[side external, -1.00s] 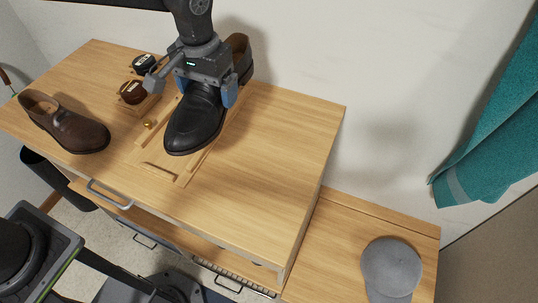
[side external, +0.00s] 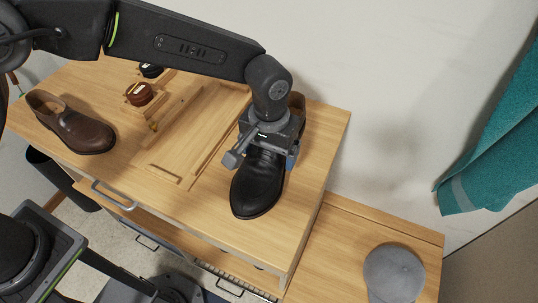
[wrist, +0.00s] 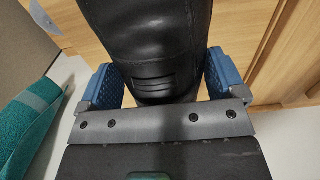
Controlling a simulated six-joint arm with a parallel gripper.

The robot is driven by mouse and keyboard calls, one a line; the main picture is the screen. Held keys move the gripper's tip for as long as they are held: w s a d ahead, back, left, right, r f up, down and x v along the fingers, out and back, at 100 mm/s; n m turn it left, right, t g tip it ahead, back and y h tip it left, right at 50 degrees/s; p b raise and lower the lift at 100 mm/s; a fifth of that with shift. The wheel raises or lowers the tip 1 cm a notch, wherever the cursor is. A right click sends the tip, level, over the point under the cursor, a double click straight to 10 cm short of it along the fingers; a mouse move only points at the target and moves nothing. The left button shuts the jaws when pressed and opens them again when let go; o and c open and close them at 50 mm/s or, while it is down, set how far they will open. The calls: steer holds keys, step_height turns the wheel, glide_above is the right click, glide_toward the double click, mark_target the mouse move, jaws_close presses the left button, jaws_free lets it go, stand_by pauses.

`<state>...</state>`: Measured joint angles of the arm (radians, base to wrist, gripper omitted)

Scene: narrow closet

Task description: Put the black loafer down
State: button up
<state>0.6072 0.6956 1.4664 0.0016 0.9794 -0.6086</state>
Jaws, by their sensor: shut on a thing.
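The black loafer (side external: 257,187) is in my gripper (side external: 267,148) over the right part of the wooden cabinet top (side external: 215,207). Its toe points toward the front of the cabinet, and my gripper partly hides its middle and heel. I cannot tell whether its sole touches the wood. In the wrist view the loafer (wrist: 150,40) runs between the blue finger pads of my gripper (wrist: 163,84), which is shut on it from both sides.
A brown shoe (side external: 72,124) stands at the left of the cabinet top. A shallow wooden tray (side external: 163,173), a brown round item (side external: 139,94) and a black one (side external: 151,70) are left of the loafer. A grey cap (side external: 394,272) lies on the lower surface; a teal towel (side external: 490,135) hangs right.

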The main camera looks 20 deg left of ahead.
steer(key=shift+f, duration=1.1)
steer(key=shift+f, duration=0.15)
steer(key=o, duration=0.9)
steer(key=shift+c, duration=0.2)
